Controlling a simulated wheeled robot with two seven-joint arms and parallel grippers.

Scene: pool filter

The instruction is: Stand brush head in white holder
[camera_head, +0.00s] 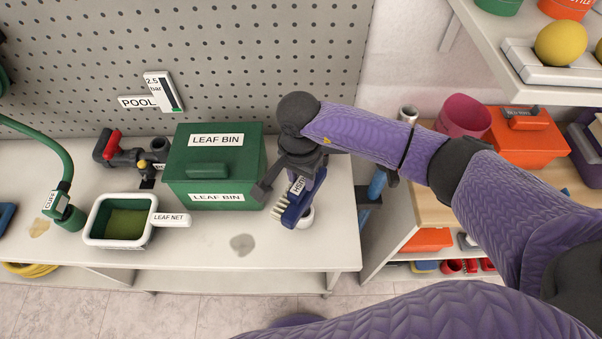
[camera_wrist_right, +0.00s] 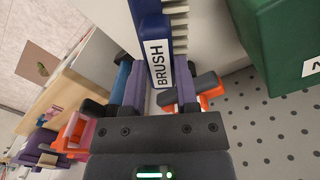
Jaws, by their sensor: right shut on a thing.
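The blue brush head (camera_head: 293,207), with pale bristles and a white BRUSH label, is held at the right end of the white bench. My right gripper (camera_head: 297,190) is shut on it. In the right wrist view the brush head (camera_wrist_right: 157,35) lies between the fingers of the right gripper (camera_wrist_right: 160,82). In the head view the brush is tilted, its bristles toward the left. A white rounded piece (camera_head: 307,218), which looks like the white holder, shows just behind and below it, mostly hidden. I cannot tell whether they touch. My left gripper is not in view.
A green leaf bin (camera_head: 214,168) stands close to the left of the brush, against the pegboard (camera_head: 230,60). A leaf net (camera_head: 92,222) and a green hose (camera_head: 66,175) are further left. Wooden shelving stands beyond a gap at right.

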